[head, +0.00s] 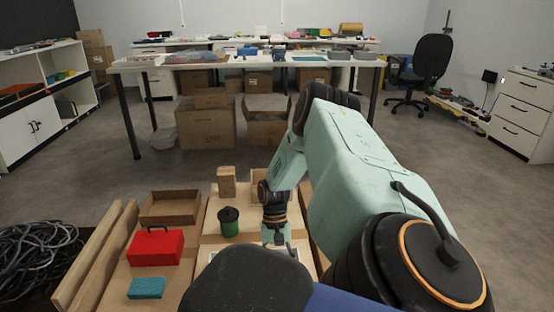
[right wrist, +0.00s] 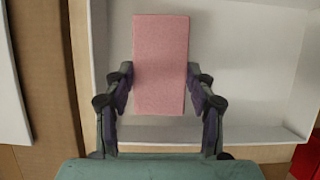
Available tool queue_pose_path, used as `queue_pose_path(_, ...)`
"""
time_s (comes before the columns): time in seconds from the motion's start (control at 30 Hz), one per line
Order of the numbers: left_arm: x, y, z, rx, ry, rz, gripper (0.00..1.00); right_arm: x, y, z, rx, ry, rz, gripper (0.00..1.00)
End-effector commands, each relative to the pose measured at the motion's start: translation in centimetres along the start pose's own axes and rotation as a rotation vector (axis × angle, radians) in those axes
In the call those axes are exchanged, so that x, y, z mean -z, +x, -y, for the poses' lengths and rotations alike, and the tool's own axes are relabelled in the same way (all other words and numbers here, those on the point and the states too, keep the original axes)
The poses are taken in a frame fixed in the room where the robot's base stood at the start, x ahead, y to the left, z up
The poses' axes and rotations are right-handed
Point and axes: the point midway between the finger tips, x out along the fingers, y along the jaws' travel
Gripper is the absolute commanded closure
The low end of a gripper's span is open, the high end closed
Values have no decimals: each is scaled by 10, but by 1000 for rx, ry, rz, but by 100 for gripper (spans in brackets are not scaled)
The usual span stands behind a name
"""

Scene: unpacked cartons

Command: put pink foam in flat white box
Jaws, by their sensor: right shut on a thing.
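The pink foam (right wrist: 160,40) is a flat rectangular block in the right wrist view. My right gripper (right wrist: 160,80) is shut on it, one finger on each long side. Behind the foam is the flat white box (right wrist: 255,65), a shallow open tray with pale walls. The foam overlaps the box's left part in this view; I cannot tell whether it touches the floor of the box. In the head view my right gripper (head: 274,238) points down at the near cartons, and the foam is not clearly seen there. My left gripper is not in view.
A green canister (head: 229,222) with a black lid stands left of my right gripper. A red toolbox (head: 155,248), a teal block (head: 146,288) and an open cardboard tray (head: 170,207) lie further left. A small carton (head: 227,181) stands behind the canister.

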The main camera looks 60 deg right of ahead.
Motion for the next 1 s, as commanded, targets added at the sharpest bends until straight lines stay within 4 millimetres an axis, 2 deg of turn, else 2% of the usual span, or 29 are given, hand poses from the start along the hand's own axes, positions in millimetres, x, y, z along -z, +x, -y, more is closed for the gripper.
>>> queue_pose_path(0.4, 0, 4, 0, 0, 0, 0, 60, 2, 4, 0, 0, 0, -1, 61)
queue_pose_path(0.43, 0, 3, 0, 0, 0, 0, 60, 2, 4, 0, 0, 0, -1, 42)
queue_pose_path(0.67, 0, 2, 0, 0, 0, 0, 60, 2, 3, 0, 0, 0, 0, 22)
queue_pose_path(1.0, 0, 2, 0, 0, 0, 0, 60, 1, 2, 0, 1, 0, 0, 22)
